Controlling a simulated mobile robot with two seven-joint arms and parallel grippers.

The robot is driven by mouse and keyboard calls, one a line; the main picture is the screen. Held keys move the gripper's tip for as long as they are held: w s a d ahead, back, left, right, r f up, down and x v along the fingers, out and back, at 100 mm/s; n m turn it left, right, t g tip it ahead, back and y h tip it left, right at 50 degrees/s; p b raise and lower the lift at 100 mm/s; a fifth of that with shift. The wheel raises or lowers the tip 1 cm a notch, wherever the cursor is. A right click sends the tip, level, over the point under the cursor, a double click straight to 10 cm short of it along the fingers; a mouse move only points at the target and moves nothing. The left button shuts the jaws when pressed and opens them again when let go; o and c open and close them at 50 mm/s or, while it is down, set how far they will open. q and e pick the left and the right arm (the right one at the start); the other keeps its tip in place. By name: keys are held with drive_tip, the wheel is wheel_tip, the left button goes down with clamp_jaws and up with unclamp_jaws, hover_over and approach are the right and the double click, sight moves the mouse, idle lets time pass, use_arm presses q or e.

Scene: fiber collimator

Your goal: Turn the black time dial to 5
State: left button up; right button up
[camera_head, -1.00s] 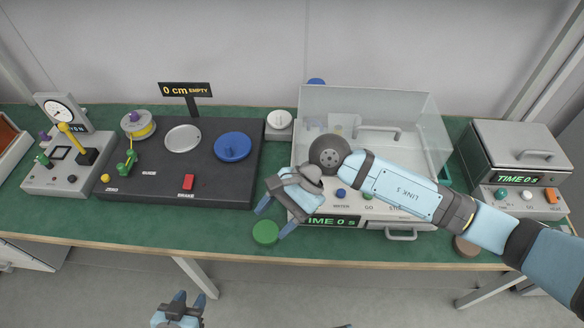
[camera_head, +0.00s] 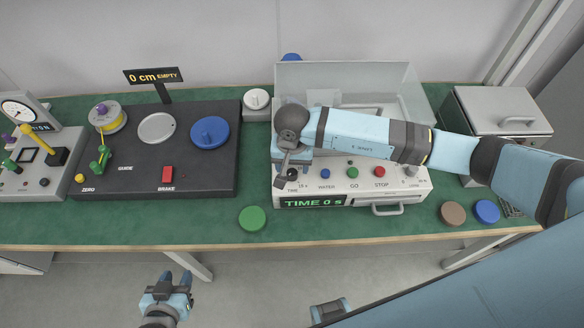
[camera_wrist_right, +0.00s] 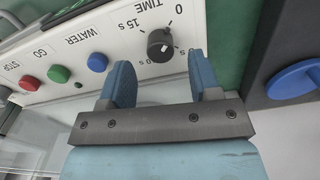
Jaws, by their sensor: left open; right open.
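The black time dial (camera_head: 292,174) is on the front panel of the grey-white unit, above the green "TIME 0 s" display (camera_head: 313,202). In the right wrist view the dial (camera_wrist_right: 160,45) is a round black knob with a white pointer mark, with numbers around it, among them 0 and 15 s. My right gripper (camera_head: 290,162) is open just above the dial. In the right wrist view its two blue fingers (camera_wrist_right: 160,76) are apart, with the dial between and beyond their tips; I cannot tell if they touch it. My left gripper (camera_head: 168,284) is open, low in front of the table.
Right of the dial are a blue WATER button (camera_head: 325,174), a green GO button (camera_head: 352,172) and a red STOP button (camera_head: 380,172). A clear cover (camera_head: 390,85) stands behind. A green disc (camera_head: 252,218) lies in front. A black console (camera_head: 205,175) stands left.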

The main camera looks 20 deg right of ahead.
sight(292, 172)
drive_tip(key=shift+f, duration=1.8)
drive_tip(key=c, duration=0.9)
